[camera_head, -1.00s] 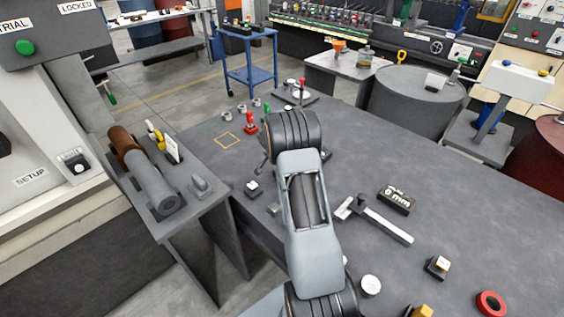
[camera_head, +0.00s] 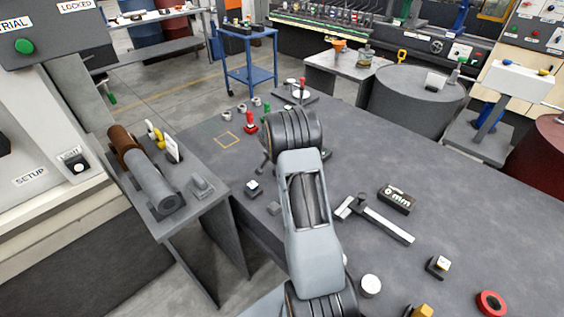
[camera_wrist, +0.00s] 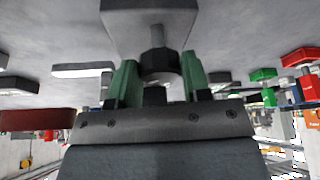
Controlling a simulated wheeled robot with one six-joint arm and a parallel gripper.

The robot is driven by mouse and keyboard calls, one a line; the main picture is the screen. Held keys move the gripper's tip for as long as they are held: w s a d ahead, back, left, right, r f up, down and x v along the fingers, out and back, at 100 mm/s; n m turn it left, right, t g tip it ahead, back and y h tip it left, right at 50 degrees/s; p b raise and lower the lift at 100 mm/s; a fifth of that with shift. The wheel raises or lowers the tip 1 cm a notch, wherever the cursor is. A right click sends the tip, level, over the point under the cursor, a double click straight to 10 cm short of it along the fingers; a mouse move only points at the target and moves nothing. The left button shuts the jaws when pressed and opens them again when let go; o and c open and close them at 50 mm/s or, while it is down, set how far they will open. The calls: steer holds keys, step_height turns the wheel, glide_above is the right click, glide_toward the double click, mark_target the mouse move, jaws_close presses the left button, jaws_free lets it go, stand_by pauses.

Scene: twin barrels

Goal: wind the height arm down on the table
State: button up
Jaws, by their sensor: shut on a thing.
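In the wrist view my gripper (camera_wrist: 160,84) has its two green fingers on either side of a dark rounded piece (camera_wrist: 160,62), which I take to be the height arm's end. The gripper is shut on it. A short shaft joins this piece to a grey block (camera_wrist: 150,14) at the top of that view. In the head view my own arm covers the gripper and the held piece, so the height arm's angle cannot be told. The dark grey table (camera_head: 400,155) stretches beneath and to the right of my arm.
A grey T-shaped tool (camera_head: 384,222) and a black block marked mm (camera_head: 397,199) lie right of my arm. A red round button (camera_head: 491,303) is at the front right. A red-topped piece (camera_head: 250,122) stands at the far left. The table's middle right is mostly clear.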

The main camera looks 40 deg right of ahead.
steer(key=n+t, duration=0.1)
steer(key=n, duration=0.1)
steer(key=shift+s+r+n, duration=0.1)
steer(key=shift+n, duration=0.3)
steer(key=n+t+y+p, duration=0.1)
steer(key=n, duration=0.2)
steer(key=shift+d+r+p, duration=0.1)
steer(key=shift+d+p, duration=0.05)
steer(key=shift+p, duration=0.2)
steer(key=n, duration=0.1)
steer(key=n+y+b, duration=0.1)
steer(key=n, duration=0.1)
steer(key=shift+d+f, duration=0.1)
steer(key=shift+f, duration=0.15)
steer(key=shift+n+t+y+b, duration=0.3)
steer(key=shift+n+b, duration=0.3)
steer(key=shift+b, duration=0.1)
steer(key=shift+s+r, duration=0.1)
steer(key=o, duration=0.9)
steer(key=shift+o, duration=0.2)
steer(key=shift+r, duration=0.1)
